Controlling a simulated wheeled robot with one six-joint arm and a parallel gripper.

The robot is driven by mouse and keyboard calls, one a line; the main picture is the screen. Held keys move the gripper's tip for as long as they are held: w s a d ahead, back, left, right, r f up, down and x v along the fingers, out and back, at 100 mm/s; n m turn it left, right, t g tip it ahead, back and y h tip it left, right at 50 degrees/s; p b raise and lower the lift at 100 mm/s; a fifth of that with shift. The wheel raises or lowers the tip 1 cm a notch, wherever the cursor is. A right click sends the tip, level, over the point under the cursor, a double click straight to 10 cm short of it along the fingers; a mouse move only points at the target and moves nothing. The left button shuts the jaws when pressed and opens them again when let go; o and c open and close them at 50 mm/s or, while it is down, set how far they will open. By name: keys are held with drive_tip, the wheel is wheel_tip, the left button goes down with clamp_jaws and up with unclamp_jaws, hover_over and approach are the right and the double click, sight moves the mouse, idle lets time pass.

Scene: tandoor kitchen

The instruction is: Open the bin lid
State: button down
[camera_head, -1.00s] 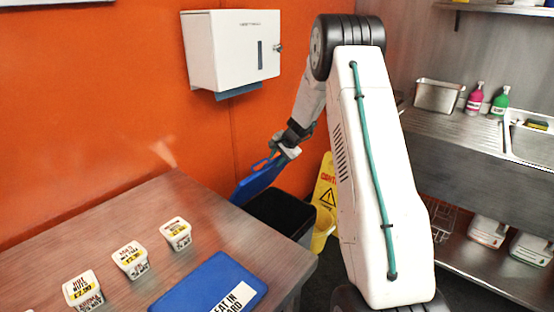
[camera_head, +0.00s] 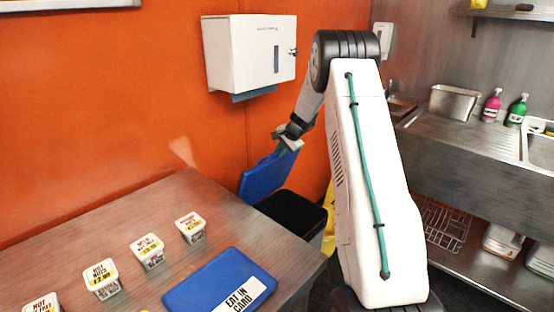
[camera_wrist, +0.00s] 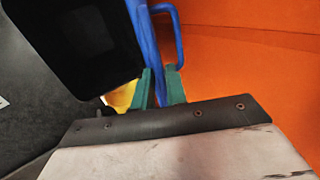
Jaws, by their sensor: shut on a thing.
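The bin (camera_head: 299,214) is black and stands behind the far right edge of the table, its dark opening showing. Its blue lid (camera_head: 262,177) is raised and tilted up toward the orange wall. My gripper (camera_head: 287,147) is at the lid's upper edge. In the wrist view my gripper's green fingers (camera_wrist: 160,88) are shut on the blue lid (camera_wrist: 143,45), which appears edge-on with a loop-shaped handle beside it. The black bin (camera_wrist: 75,40) shows at the upper left there. My arm hides part of the area right of the bin in the head view.
The table (camera_head: 80,245) holds several small labelled tubs (camera_head: 148,252) and a blue board (camera_head: 215,280). A white dispenser (camera_head: 248,55) hangs on the wall above the lid. A yellow floor sign (camera_head: 329,235) stands right of the bin, mostly hidden. A steel sink counter (camera_head: 455,155) is at the right.

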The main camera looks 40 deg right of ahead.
drive_tip(key=w, duration=0.1)
drive_tip(key=w+r, duration=0.1)
drive_tip(key=w, duration=0.1)
drive_tip(key=w+a, duration=0.1)
drive_tip(key=w, duration=0.1)
drive_tip(key=shift+r, duration=0.25)
drive_tip(key=c, duration=1.5)
unclamp_jaws()
drive_tip(key=shift+s, duration=0.1)
drive_tip(key=v, duration=0.8)
drive_tip(key=shift+w+r, duration=0.1)
drive_tip(key=shift+w, duration=0.1)
